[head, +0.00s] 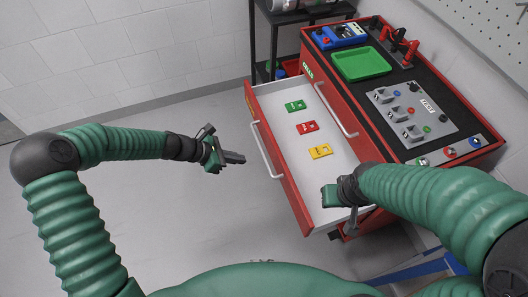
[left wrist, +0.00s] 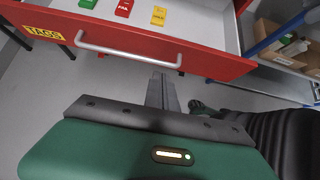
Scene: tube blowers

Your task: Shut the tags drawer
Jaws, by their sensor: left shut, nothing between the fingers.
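The tags drawer (head: 282,173) is pulled out of the red cabinet. Its red front has a silver bar handle (head: 264,150). In the left wrist view the drawer front (left wrist: 215,62) carries a yellow TAGS label (left wrist: 44,33). A green tag (head: 295,106), a red tag (head: 306,127) and a yellow tag (head: 320,151) lie inside on the white floor. My left gripper (head: 241,158) is shut and empty, in front of the drawer front and apart from it in the head view. My right gripper (head: 345,219) is over the drawer's near end; its jaw state is unclear.
The red cabinet (head: 450,156) has a black top with a green tray (head: 361,63), a blue device (head: 337,35) and a grey panel (head: 412,112). A dark shelf (head: 308,16) stands behind. The floor left of the drawer is clear.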

